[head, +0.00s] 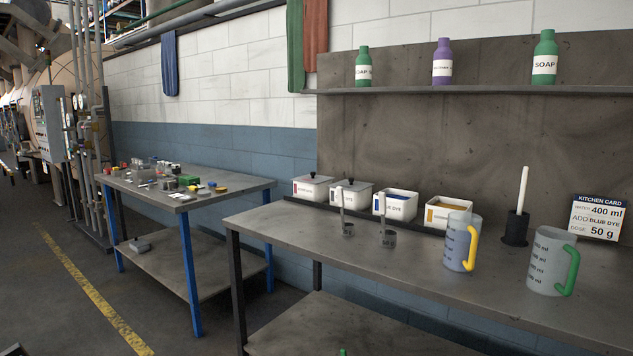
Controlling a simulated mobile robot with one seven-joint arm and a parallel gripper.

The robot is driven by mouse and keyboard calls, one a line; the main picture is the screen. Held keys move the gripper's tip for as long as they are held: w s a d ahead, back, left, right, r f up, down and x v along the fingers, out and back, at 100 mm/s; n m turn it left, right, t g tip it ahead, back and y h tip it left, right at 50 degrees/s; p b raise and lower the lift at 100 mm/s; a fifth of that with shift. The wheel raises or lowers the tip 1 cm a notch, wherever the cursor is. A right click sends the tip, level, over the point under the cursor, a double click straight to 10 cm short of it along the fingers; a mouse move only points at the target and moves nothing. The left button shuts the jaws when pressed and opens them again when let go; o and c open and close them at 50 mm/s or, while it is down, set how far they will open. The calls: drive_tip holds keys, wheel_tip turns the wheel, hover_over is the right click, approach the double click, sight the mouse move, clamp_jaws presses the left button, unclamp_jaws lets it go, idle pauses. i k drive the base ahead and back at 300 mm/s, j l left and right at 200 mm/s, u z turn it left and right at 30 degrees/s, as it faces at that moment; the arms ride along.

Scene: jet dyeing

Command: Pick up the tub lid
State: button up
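Four white tubs stand in a row at the back of the right-hand bench. The two on the left wear lids: a lid with a black knob (313,179) on the leftmost tub (313,191), and another knobbed lid (351,185) on the second tub (356,198). The blue dye tub (395,209) has no lid on it and shows blue inside. The rightmost tub (449,217) is also open and shows yellow inside. No loose lid is visible. My gripper is not in view.
Two upright-handled scoops (347,230) (388,239) stand before the tubs. A yellow-handled jug (458,245), a green-handled jug (547,262), a black holder (515,230) and a kitchen card (597,219) occupy the right. The bench's front left is clear. A cluttered table (230,190) stands left.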

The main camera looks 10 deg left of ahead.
sight(311, 178)
drive_tip(key=i+j+z, duration=0.15)
drive_tip(key=i+j, duration=0.15)
drive_tip(key=i+j+z, duration=0.1)
drive_tip(key=i+j, duration=0.15)
drive_tip(key=j, duration=0.3)
drive_tip(key=i+j+z, duration=0.15)
drive_tip(key=j, duration=0.35)
drive_tip(key=i+j+z, duration=0.1)
drive_tip(key=i+j, duration=0.25)
drive_tip(key=j, duration=0.15)
drive_tip(key=i+j+z, duration=0.15)
drive_tip(key=j, duration=0.35)
drive_tip(key=i+j+z, duration=0.1)
drive_tip(key=i+j, duration=0.15)
drive_tip(key=j, duration=0.3)
drive_tip(key=i+j+z, duration=0.15)
drive_tip(key=j, duration=0.4)
drive_tip(key=i+j+z, duration=0.1)
drive_tip(key=j, duration=0.45)
drive_tip(key=i, duration=1)
